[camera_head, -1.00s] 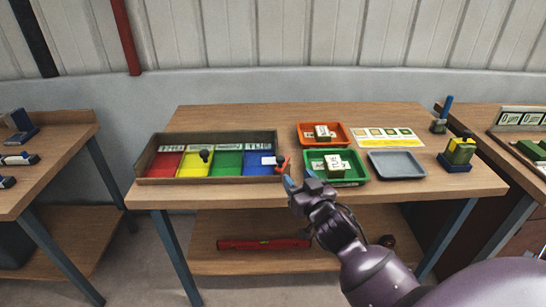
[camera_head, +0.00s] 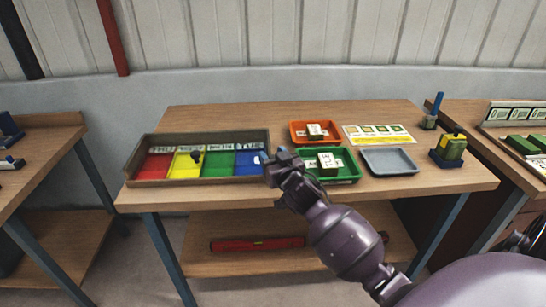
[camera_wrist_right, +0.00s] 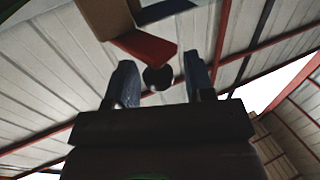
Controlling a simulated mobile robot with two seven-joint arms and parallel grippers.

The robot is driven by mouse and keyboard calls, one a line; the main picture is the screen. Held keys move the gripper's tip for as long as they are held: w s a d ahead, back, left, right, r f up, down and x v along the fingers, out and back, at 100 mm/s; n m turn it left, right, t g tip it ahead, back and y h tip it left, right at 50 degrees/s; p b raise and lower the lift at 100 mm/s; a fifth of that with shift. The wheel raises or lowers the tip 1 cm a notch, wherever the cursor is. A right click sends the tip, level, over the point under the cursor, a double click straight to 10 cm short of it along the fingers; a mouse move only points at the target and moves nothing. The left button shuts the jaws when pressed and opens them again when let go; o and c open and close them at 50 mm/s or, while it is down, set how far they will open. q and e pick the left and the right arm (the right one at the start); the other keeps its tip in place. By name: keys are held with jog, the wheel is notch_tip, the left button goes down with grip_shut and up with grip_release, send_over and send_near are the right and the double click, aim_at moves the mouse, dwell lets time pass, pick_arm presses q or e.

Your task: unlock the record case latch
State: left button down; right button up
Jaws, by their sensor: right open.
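The record case (camera_head: 165,183) is a shallow brown tray on the left of the bench, with red, yellow, green and blue compartments. My right gripper (camera_head: 268,168) is at its right front corner and hides the latch in the head view. In the right wrist view, the red latch lever (camera_wrist_right: 145,47) shows just past the fingertips. A dark round knob (camera_wrist_right: 158,78) appears in the gap between the two open fingers. I cannot tell whether they touch it. My left gripper is out of view.
An orange tray (camera_head: 294,137) and a green tray (camera_head: 352,179) with labelled blocks stand right of the case. A grey tray (camera_head: 391,162) and a yellow chart (camera_head: 380,134) are farther right. Stamp-like tools (camera_head: 449,152) stand at the right end.

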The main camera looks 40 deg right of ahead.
jog(key=c, duration=0.9)
jog(key=shift+o, duration=0.2)
jog(key=shift+s+d+r+n+y+p, duration=0.15)
jog(key=shift+r+n+y+p, duration=0.2)
jog(key=shift+p, duration=0.3)
jog(key=shift+s+d+n+y+p, duration=0.1)
jog(key=shift+n+y+p, duration=0.3)
jog(key=shift+y, duration=0.35)
jog(key=shift+s+d+f+n+y+p, duration=0.1)
jog(key=shift+n+y+p, duration=0.45)
jog(key=shift+y, duration=0.25)
jog(key=y, duration=0.1)
jog(key=n+y+p, duration=0.1)
jog(key=n+y, duration=0.1)
jog(key=y, duration=0.1)
jog(key=shift+s+d+f, duration=0.2)
jog(key=shift+s+d, duration=0.1)
jog(key=shift+d, duration=0.1)
